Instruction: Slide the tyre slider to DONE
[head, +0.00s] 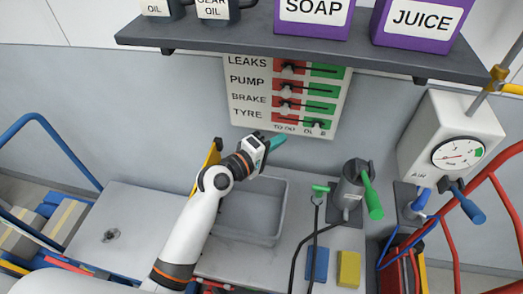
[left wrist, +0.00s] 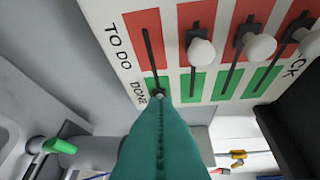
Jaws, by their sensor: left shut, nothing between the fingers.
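The white panel (head: 235,105) carries the rows LEAKS, PUMP, BRAKE and TYRE, each with a red and a green half. The TYRE row is lowest; in the left wrist view its slot (left wrist: 148,48) runs bare across the red half. A small grey part, apparently the tyre slider (left wrist: 160,95), shows at the green DONE end, partly behind my fingertips. My left gripper (head: 277,142) is shut and empty, its teal fingers (left wrist: 160,115) just below the panel in the head view. Whether it touches the slider I cannot tell. My right gripper is not in view.
The other sliders' white knobs (left wrist: 202,51) stick out beside the TYRE slot. A dark shelf (head: 250,42) with bottles overhangs the panel. A grey bin (head: 248,232) lies below, with a gauge box (head: 480,120) to the right.

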